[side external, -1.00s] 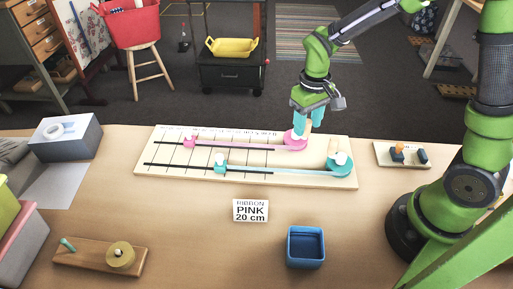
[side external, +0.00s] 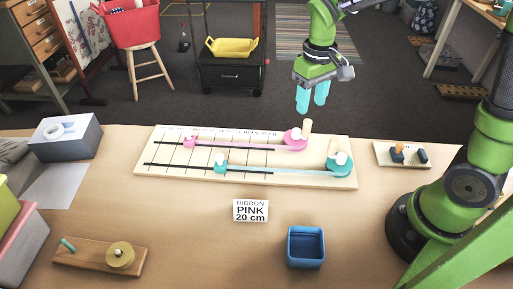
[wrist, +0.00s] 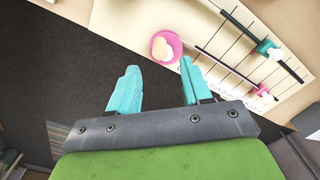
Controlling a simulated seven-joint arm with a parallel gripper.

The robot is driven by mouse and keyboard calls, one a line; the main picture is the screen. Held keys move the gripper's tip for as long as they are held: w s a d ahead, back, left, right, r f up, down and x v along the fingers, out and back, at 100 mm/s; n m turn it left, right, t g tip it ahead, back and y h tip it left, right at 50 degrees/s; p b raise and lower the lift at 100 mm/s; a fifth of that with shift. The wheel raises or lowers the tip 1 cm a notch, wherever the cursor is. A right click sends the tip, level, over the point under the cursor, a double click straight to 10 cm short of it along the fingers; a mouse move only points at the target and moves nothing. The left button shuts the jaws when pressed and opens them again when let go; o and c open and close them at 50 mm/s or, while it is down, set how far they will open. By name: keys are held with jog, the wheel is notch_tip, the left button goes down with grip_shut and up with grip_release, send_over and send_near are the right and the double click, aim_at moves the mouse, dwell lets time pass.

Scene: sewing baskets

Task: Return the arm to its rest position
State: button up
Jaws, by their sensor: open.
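My gripper (side external: 311,99) is open and empty. It hangs in the air above the far edge of the table, behind the ribbon board (side external: 290,180). In the wrist view its two cyan fingers (wrist: 158,92) stand apart with only dark floor between them. The pink spool (side external: 296,139) sits on the board below and in front of my gripper, apart from it. A pink ribbon runs left from it to a pink clip (side external: 190,142). The pink spool also shows in the wrist view (wrist: 176,42).
A teal spool (side external: 340,164) and teal clip (side external: 220,162) share the board. A small peg board (side external: 402,155) lies right. The air around my gripper is clear.

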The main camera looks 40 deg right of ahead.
jog(key=s+a+r+m+t+y, duration=0.1)
jog(key=s+r+m+t+y, duration=0.1)
jog(key=s+r+t, duration=0.5)
jog(key=shift+s+a+r+m, duration=0.15)
jog(key=shift+s+r+m, duration=0.35)
jog(key=shift+s+r, duration=1.3)
